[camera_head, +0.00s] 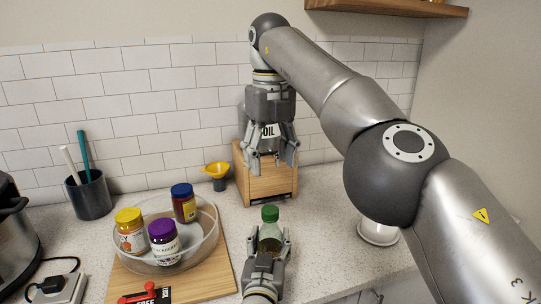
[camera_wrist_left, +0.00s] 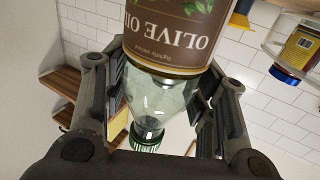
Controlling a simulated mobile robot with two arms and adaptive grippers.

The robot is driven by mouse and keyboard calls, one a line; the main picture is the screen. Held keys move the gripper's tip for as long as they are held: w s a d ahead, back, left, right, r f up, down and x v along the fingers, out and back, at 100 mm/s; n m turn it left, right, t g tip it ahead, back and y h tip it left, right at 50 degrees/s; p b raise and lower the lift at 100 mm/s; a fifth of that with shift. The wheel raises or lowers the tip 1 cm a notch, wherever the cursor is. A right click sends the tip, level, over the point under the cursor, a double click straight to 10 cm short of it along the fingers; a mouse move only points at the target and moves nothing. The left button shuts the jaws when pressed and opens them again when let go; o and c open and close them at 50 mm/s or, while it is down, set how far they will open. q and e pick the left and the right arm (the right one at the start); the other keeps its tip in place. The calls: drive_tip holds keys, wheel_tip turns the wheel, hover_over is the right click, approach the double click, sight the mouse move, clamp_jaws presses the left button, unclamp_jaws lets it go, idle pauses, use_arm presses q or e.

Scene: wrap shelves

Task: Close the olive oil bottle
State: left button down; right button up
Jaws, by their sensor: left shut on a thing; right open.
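My left gripper (camera_head: 269,240) is shut around the bottle's body. In the left wrist view the bottle (camera_wrist_left: 165,90) appears upside down, its brown "OLIVE OIL" label up and the cap (camera_wrist_left: 147,139) below, between my left fingers. My right gripper (camera_head: 268,163) is open, fingers pointing down, above and behind the bottle, apart from the cap.
A glass tray (camera_head: 212,236) with jars, on a wooden board (camera_head: 222,281), lies left. A dark utensil cup (camera_head: 89,197) stands farther left.

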idle(0.3)
use_arm(q)
drive_tip(key=c, duration=0.5)
unclamp_jaws()
drive_tip(key=s, duration=0.4)
drive_tip(key=s+a, duration=0.1)
drive_tip(key=s, duration=0.7)
drive_tip(key=shift+a, duration=0.15)
drive_tip(key=shift+f, duration=0.1)
